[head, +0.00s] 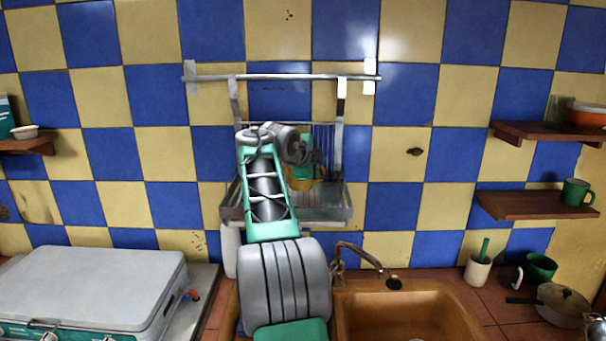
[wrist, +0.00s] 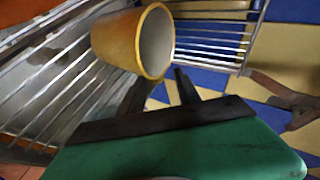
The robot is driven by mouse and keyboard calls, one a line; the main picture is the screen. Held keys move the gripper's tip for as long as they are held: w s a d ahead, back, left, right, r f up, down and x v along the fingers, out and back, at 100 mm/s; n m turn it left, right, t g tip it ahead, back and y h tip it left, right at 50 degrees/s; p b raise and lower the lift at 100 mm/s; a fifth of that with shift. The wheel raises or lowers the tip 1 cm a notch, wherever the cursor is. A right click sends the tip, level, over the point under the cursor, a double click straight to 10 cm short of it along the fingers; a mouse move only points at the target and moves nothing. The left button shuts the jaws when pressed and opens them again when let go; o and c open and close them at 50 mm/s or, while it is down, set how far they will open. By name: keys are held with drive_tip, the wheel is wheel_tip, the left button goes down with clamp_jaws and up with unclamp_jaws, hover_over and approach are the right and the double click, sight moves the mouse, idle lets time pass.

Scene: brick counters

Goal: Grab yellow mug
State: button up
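The yellow mug (wrist: 122,42) lies tilted in the metal dish rack, its open mouth facing right in the wrist view. In the head view only a small yellow part of the mug (head: 301,184) shows behind my arm's end. My gripper (wrist: 163,77) is open, its two dark fingers apart, with the tips close to the mug's lower rim. The mug's edge covers part of the left finger; the right finger is beside the mouth. I cannot tell whether they touch. No handle is visible.
The wire dish rack (head: 232,208) hangs from a wall rail (head: 280,77) above the sink (head: 400,300). A faucet (head: 358,250) stands below right. A green mug (head: 577,192) sits on the right shelf (head: 530,205). A grey stove (head: 85,285) is at left.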

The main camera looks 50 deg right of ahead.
clamp_jaws()
idle(0.4)
drive_tip(key=shift+a+f, duration=0.1)
drive_tip(key=shift+f, duration=0.1)
idle(0.8)
